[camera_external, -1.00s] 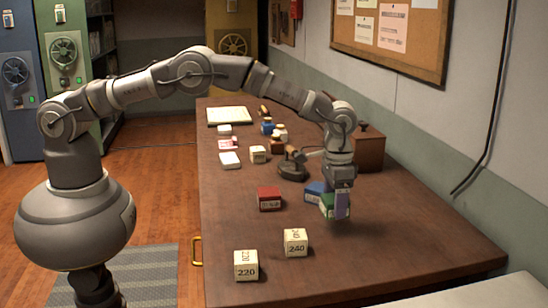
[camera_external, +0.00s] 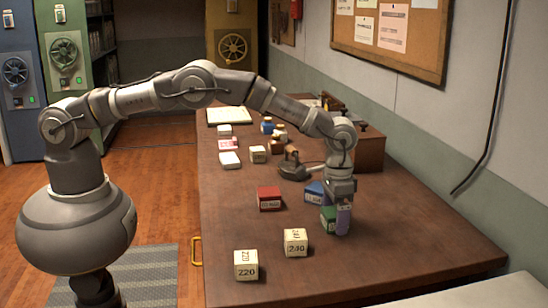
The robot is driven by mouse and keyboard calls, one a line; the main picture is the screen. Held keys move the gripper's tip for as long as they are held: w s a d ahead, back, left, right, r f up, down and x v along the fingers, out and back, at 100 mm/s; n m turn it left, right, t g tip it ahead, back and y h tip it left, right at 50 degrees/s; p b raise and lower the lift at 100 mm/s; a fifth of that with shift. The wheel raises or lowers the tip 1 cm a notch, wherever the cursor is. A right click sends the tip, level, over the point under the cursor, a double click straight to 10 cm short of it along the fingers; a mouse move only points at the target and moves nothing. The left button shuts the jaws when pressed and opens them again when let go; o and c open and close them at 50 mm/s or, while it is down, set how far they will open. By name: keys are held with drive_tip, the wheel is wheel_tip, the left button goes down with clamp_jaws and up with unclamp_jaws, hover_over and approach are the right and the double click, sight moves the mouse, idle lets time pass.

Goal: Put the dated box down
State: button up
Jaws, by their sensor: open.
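A green box (camera_external: 328,217) with a white label sits at table height on the brown table (camera_external: 420,235). The label is too small to read as a date. My gripper (camera_external: 341,208) points down right over the green box, with its jaws open around or close beside it. A lilac upright piece (camera_external: 344,219) stands against the box's right side and hides part of it; I cannot tell if it is a finger. A blue box (camera_external: 314,192) is just behind and left.
Two cream blocks, 220 (camera_external: 246,265) and 240 (camera_external: 296,242), stand at the front left. A dark iron-like tool (camera_external: 292,170) and a wooden box (camera_external: 370,150) are behind my gripper. Small boxes and bottles lie further back. The front right of the table is clear.

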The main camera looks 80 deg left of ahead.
wheel_tip(320, 180, up, 12)
drive_tip(key=p, duration=0.3)
drive_tip(key=shift+r, duration=0.15)
drive_tip(key=s+a+r+t+h, duration=0.1)
drive_tip(key=a+r+t, duration=0.25)
drive_tip(key=r, duration=1.25)
drive_tip(key=a+r+t, duration=0.3)
drive_tip(key=a+r, duration=0.2)
drive_tip(key=r, duration=1)
drive_tip(key=s+a+r+t, duration=0.2)
drive_tip(key=s+r+t, duration=0.1)
drive_tip(key=s+r, duration=0.4)
drive_tip(key=s+a+r+t, duration=0.3)
drive_tip(key=s+r, duration=0.5)
drive_tip(key=r, duration=0.4)
drive_tip(key=s+a+r+t+y, duration=0.1)
drive_tip(key=s+a+r+t, duration=0.2)
drive_tip(key=s+r, duration=0.5)
drive_tip(key=shift+a+r, duration=0.25)
drive_tip(key=shift+r, duration=0.7)
drive_tip(key=shift+f, duration=0.1)
